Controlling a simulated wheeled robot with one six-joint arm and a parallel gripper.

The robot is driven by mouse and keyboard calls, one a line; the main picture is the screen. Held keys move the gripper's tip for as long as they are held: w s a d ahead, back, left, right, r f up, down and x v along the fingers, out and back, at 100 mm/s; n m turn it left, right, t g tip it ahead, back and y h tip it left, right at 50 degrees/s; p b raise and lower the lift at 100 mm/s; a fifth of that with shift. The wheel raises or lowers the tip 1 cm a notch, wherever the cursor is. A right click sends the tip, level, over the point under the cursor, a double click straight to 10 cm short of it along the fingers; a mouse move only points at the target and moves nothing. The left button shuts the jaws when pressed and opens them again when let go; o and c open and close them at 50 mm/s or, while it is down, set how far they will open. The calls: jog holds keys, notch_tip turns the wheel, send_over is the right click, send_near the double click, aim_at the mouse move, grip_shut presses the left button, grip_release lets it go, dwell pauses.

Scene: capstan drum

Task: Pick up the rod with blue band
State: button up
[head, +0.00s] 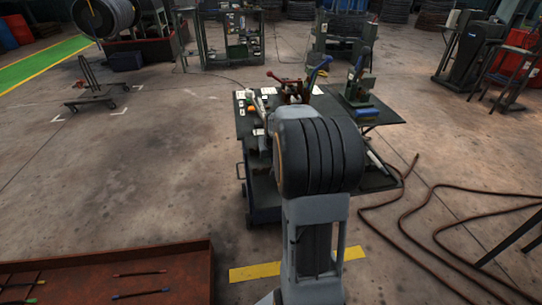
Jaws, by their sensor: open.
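A thin dark rod with a blue band (140,294) lies in a rust-red tray (190,250) at the bottom left of the head view. Several more thin rods (24,284) lie at the tray's left side, some with yellow or red marking, partly cut off by the frame. My gripper is not in view.
A black grooved drum (325,157) on a grey pedestal (316,245) stands in the centre, right of the tray. A dark tool table (385,122) is behind it. A brown hose (405,215) winds over the floor at right. The floor behind the tray is clear.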

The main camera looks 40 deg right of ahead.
jog(key=shift+c, duration=0.5)
grip_shut()
